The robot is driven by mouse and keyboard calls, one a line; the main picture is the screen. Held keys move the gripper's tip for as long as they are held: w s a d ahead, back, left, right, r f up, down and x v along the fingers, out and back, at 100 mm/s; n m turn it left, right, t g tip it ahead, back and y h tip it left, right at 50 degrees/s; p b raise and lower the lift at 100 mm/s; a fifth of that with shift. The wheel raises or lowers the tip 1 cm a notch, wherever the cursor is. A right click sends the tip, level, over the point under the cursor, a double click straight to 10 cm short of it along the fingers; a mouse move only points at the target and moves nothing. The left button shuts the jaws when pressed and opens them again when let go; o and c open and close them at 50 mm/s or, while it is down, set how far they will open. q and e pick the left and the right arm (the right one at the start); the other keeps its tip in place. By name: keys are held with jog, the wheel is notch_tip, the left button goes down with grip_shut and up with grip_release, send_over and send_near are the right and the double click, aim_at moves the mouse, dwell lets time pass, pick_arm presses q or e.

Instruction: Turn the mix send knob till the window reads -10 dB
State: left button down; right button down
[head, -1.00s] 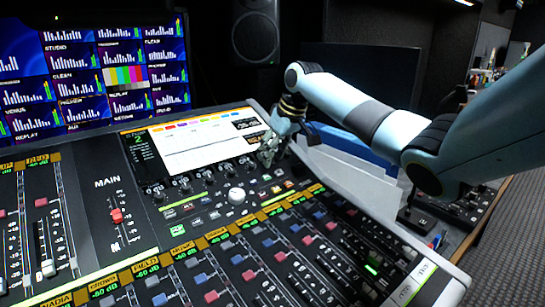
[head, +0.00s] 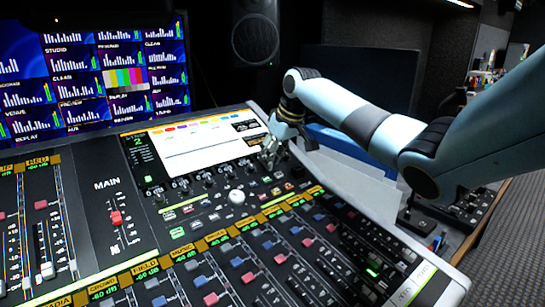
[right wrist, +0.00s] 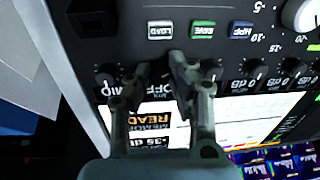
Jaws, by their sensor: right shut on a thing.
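My right gripper (head: 267,158) reaches down to the right end of the knob row below the console's touch screen (head: 205,145). In the right wrist view its fingertips (right wrist: 167,72) are close together on a small dark knob, which they almost wholly hide. I take this knob to be the mix send knob; its label is partly covered. A small readout window (right wrist: 146,142) on the screen lies between the fingers in the wrist view. It seems to read -35 dB, but it is small and partly hidden. My left gripper is in neither view.
Similar small knobs (right wrist: 250,68) stand close on one side, and another (right wrist: 105,74) on the other. A large white knob (head: 237,197) and lit buttons (right wrist: 203,30) lie nearby. Fader strips (head: 232,275) fill the front. Monitors (head: 95,75) stand behind.

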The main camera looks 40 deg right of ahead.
jog(key=m+p, duration=0.4)
jog(key=p, duration=0.2)
jog(key=m+p, duration=0.4)
jog(key=p, duration=0.3)
jog(key=shift+a+r+m+t, duration=0.1)
jog(key=shift+r+m+t, duration=0.1)
jog(key=shift+m+t, duration=0.15)
jog(key=shift+f+m+h+p, duration=0.2)
jog(key=shift+m+h+p, duration=0.1)
jog(key=shift+m+p, duration=1)
jog(key=shift+m, duration=0.35)
jog(key=c, duration=1.2)
grip_release()
jog(key=v, duration=1.2)
jog(key=shift+s, duration=0.1)
